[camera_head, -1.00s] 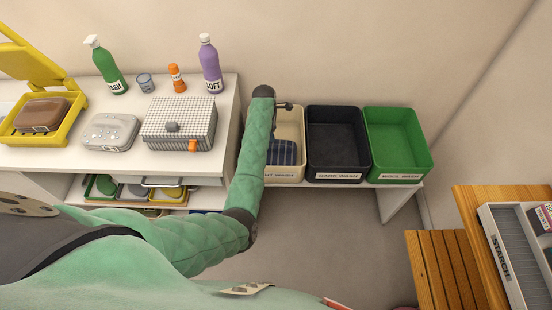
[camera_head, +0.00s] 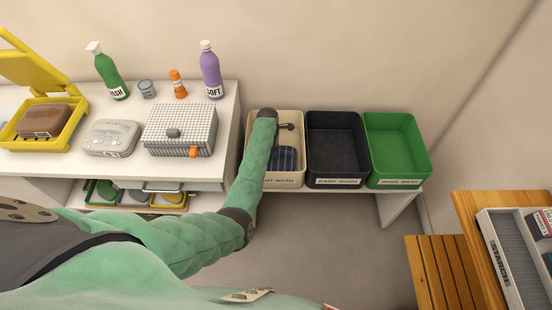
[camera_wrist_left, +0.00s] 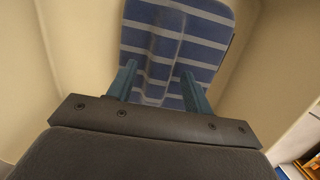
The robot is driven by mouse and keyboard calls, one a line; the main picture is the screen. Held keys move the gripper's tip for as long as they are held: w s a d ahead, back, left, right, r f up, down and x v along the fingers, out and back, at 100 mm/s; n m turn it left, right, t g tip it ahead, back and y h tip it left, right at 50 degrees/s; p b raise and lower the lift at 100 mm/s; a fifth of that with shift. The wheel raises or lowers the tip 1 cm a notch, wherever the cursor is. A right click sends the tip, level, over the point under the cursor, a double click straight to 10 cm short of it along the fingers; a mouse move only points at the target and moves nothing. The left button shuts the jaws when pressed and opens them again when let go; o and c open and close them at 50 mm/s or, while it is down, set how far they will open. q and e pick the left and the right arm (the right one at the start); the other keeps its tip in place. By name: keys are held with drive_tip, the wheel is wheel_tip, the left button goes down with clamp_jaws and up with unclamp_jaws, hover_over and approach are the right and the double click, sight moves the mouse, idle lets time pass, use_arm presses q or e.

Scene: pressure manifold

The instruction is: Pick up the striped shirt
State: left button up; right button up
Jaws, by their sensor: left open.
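The striped shirt (camera_head: 284,158) is dark blue with light stripes and lies folded in the beige light-wash bin (camera_head: 292,180). In the left wrist view the shirt (camera_wrist_left: 180,45) fills the upper middle, with the beige bin walls (camera_wrist_left: 85,50) around it. My left gripper (camera_wrist_left: 157,90) is open, its two teal fingers apart over the near part of the shirt. I cannot tell whether the fingers touch the cloth. In the head view my left arm reaches down over the bin and hides its left part; the left gripper (camera_head: 285,128) shows only slightly. My right gripper is not seen.
A black dark-wash bin (camera_head: 337,181) and a green wool-wash bin (camera_head: 397,182) stand right of the beige one. Left is a white table (camera_head: 75,164) with bottles, a checkered box (camera_head: 178,130) and a yellow case (camera_head: 68,138). A wooden bench (camera_head: 440,270) stands at right.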

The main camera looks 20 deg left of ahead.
use_arm(q)
drive_tip(key=shift+d+f, duration=0.1)
drive_tip(key=shift+f, duration=0.5)
drive_tip(key=shift+c, duration=0.2)
clamp_jaws()
drive_tip(key=shift+r, duration=0.1)
